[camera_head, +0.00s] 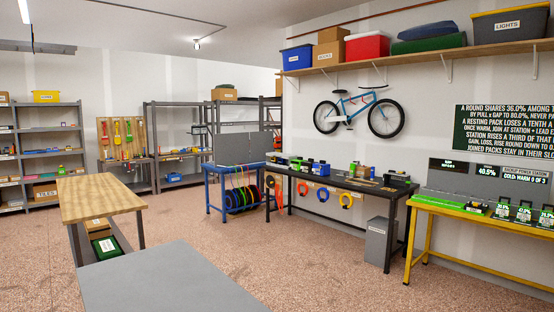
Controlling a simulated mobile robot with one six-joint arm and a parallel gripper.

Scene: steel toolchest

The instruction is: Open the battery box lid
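I cannot pick out a battery box or its lid with certainty. Several small dark and green items (320,169) stand on the black workbench (352,187) at centre right, too small to identify. A dark box-like item (397,180) sits at that bench's right end. Several dark units with lit green readouts (503,209) stand on the yellow-framed bench (443,208) at the right. Whether any has a lid, open or closed, cannot be told. My gripper is not in view.
A grey flat top (172,283) fills the bottom foreground. A wood-topped table (100,199) stands at left, with boxes on its lower shelf. A grey bin (378,242) stands by the black bench. Open speckled floor (300,265) lies between the grey top and the benches.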

